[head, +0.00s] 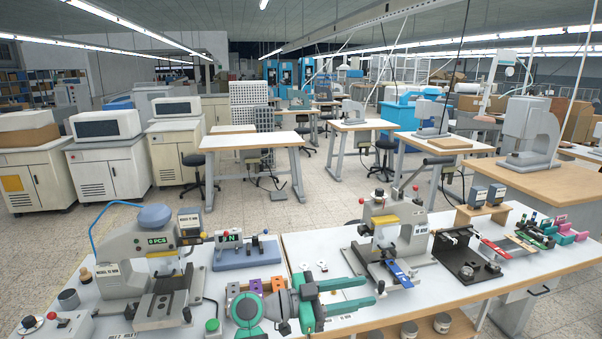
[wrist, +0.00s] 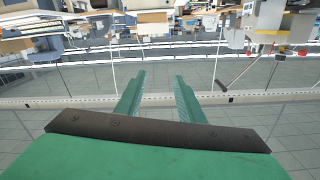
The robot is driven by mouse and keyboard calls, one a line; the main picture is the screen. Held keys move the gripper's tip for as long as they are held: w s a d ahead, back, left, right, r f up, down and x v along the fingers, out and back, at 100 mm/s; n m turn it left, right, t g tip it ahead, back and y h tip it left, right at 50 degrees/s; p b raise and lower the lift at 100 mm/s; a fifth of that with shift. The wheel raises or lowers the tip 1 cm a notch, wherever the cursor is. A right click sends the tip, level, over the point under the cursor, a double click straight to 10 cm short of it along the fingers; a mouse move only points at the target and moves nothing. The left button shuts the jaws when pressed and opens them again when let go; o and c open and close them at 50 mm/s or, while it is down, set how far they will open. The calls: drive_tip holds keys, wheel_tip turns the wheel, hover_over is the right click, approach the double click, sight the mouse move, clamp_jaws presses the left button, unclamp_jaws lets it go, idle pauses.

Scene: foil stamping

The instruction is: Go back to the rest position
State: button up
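My gripper (head: 362,294) is in the lower middle of the head view, over the front of the workbench. Its two green fingers point right, apart from each other, with nothing between them. In the wrist view the fingers (wrist: 160,95) also stand apart and empty. A foil stamping press (head: 385,235) stands to the right of the gripper, with a blue strip (head: 400,274) lying at its front. The wrist view shows the room upside down.
A small fixture with an "N" display (head: 246,250) sits behind the gripper. A black holder (head: 466,262) and colored clamps (head: 548,232) are at the right. A green button (head: 212,325) is at the front edge. Bare white bench top (head: 440,291) lies right of the gripper.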

drive_tip(key=s+a+f+n+t+y, duration=0.1)
drive_tip(key=s+f+n+t+y, duration=0.3)
drive_tip(key=f, duration=0.7)
drive_tip(key=w+f+n+t+y, duration=0.1)
drive_tip(key=f+n+t+y, duration=0.15)
drive_tip(key=f+n, duration=0.65)
drive_tip(key=s+a+f+n+t+y, duration=0.1)
drive_tip(key=s+a+f+n+y, duration=0.15)
drive_tip(key=s+f, duration=0.45)
drive_tip(key=s+a+f+n+t+y, duration=0.1)
drive_tip(key=s+a+f+y, duration=0.25)
drive_tip(key=s+f, duration=0.4)
drive_tip(key=s+a+f+n+t+y, duration=0.15)
drive_tip(key=s+a+y, duration=0.3)
drive_tip(key=s, duration=0.95)
drive_tip(key=s+a+r+t, duration=0.1)
drive_tip(key=s+r, duration=1)
drive_tip(key=s, duration=0.3)
drive_tip(key=shift+s+a+r+t+y, duration=0.15)
drive_tip(key=shift+a+r+t+y, duration=0.1)
drive_tip(key=shift+t+y, duration=0.05)
